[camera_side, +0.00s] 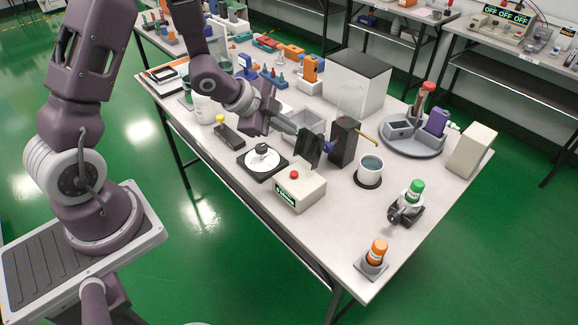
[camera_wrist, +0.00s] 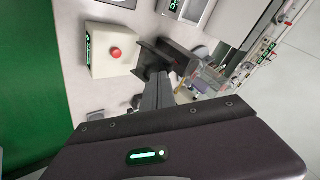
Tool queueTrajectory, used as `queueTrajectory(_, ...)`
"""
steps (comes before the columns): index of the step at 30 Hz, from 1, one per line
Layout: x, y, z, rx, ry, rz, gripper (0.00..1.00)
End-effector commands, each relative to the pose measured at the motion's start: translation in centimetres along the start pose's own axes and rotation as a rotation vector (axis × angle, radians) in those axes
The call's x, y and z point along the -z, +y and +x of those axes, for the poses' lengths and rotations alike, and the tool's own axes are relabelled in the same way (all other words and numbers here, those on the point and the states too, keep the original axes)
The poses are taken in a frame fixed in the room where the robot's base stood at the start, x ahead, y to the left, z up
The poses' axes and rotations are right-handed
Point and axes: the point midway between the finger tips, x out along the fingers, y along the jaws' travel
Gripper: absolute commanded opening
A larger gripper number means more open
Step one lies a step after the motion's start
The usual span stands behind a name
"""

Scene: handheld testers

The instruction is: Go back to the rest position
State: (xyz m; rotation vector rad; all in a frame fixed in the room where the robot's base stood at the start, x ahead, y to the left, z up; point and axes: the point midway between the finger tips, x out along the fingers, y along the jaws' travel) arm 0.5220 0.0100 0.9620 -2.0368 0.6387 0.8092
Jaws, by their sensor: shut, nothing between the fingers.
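My gripper (camera_side: 294,129) is over the middle of the table in the side view, with its grey fingers together and nothing between them. Its fingertips point right, close to a dark upright panel (camera_side: 308,149) and a dark block (camera_side: 343,142); I cannot tell whether they touch. In the wrist view the closed fingers (camera_wrist: 158,80) reach toward the same dark pieces. A beige box (camera_side: 300,191) with a red button (camera_side: 294,174) and a small lit display stands just in front of the panel. It also shows in the wrist view (camera_wrist: 103,65).
A round white dial on a black base (camera_side: 262,161) is left of the beige box. A cup (camera_side: 370,168), a green-capped bottle (camera_side: 413,192) and an orange-capped bottle (camera_side: 377,252) stand to the right. A large white box (camera_side: 352,80) with a dark top is behind.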

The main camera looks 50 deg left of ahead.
Motion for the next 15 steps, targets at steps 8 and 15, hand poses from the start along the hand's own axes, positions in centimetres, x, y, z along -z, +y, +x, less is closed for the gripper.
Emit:
queueTrajectory(8, 3.5, -2.2, -17.7, 0.166, -0.252, -0.524, 0.0)
queueTrajectory(15, 5.2, 7.8, -29.0, 0.064, -0.282, -0.943, 0.0)
